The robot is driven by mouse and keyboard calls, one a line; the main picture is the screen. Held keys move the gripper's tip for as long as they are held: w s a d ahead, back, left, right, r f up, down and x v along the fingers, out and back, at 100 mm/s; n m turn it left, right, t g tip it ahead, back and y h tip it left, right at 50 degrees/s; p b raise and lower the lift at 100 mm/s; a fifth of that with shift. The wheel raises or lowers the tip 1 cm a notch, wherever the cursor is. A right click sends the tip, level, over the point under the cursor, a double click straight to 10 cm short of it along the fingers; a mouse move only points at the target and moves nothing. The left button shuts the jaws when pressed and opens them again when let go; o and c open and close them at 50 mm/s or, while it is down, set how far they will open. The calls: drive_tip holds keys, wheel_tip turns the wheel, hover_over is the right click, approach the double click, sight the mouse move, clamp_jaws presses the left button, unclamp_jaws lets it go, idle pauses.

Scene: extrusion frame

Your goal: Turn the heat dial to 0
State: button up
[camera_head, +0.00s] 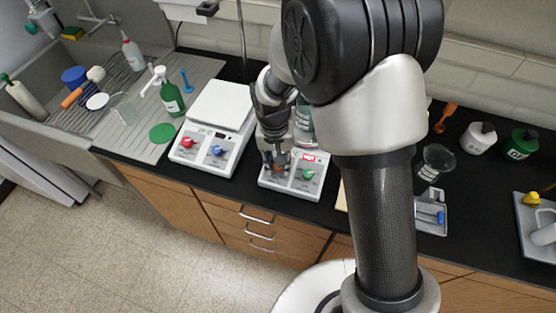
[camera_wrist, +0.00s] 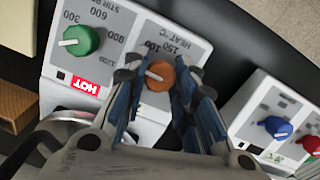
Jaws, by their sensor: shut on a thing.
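The heat dial (camera_wrist: 160,78) is an orange-brown knob with a white pointer line, on the sloped front panel of a white hot plate stirrer (camera_head: 294,190). The panel reads "HEAT °C" beside it, upside down in the wrist view. The pointer slants toward the left in that view; the number it marks is hard to tell. My gripper (camera_head: 277,164) reaches down to the panel, its blue-padded fingers on either side of the dial and shut on it. The fingers hide part of the scale.
A green stir dial (camera_wrist: 81,41) and a red "HOT" sign (camera_wrist: 86,85) are on the same panel. A second white unit (camera_head: 216,128) with red and blue knobs stands close by on the left. A glass vessel (camera_head: 304,125) stands behind my gripper.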

drive_tip(key=n+h, duration=0.1)
drive_tip(key=n, duration=0.5)
drive_tip(key=shift+p, duration=0.3)
idle(0.4)
drive_tip(key=o, duration=1.1)
drive_tip(key=shift+c, duration=0.2)
drive_tip(key=shift+a+r, duration=0.1)
wheel_tip(320, 180, up, 12)
drive_tip(key=a, duration=0.2)
